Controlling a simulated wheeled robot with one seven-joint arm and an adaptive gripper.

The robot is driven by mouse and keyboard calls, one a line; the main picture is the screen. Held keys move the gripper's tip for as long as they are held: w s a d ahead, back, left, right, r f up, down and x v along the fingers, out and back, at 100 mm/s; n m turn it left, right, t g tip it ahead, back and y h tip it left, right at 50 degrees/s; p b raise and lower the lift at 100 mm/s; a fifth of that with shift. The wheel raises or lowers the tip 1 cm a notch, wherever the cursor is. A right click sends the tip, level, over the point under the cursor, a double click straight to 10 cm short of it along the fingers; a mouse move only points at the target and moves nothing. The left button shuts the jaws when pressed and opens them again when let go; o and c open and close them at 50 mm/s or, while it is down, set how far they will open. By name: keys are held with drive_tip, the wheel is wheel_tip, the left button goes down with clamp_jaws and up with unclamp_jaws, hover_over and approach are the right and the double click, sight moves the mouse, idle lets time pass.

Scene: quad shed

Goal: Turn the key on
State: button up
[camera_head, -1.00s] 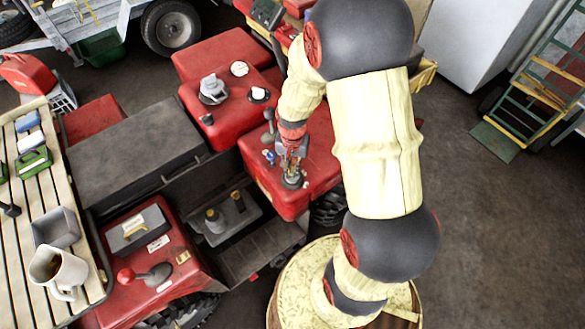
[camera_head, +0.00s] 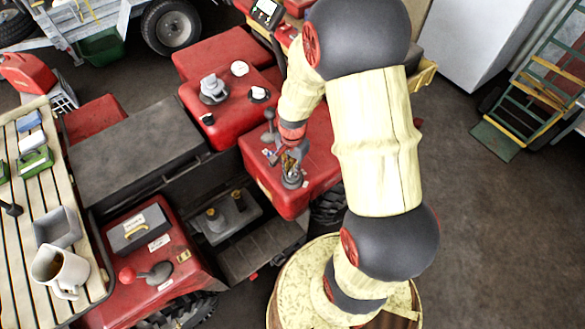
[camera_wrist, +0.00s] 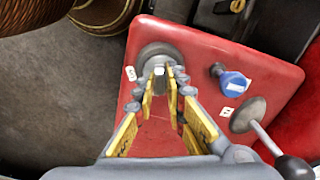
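The key switch is a round grey base (camera_wrist: 155,54) with a small pale metal key (camera_wrist: 159,76) standing in it, on a red panel (camera_wrist: 225,60) of the vehicle. My gripper (camera_wrist: 160,84) points at it in the wrist view, with a yellow-padded finger on each side of the key. A narrow gap shows between the fingertips, and I cannot tell whether either touches the key. In the head view my gripper (camera_head: 291,161) is low over the grey base (camera_head: 292,180) on the red panel (camera_head: 318,165). The key itself is hidden there.
A blue knob (camera_wrist: 235,84) and a lever with a black ball (camera_wrist: 293,167) stand close on the right in the wrist view. A display (camera_head: 267,11) on the vehicle is lit. A slatted bench with a mug (camera_head: 60,270) is at left. Open floor lies right.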

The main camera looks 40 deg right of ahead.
drive_tip(key=shift+o, duration=1.3)
wheel_tip(320, 180, up, 8)
drive_tip(key=p, duration=0.6)
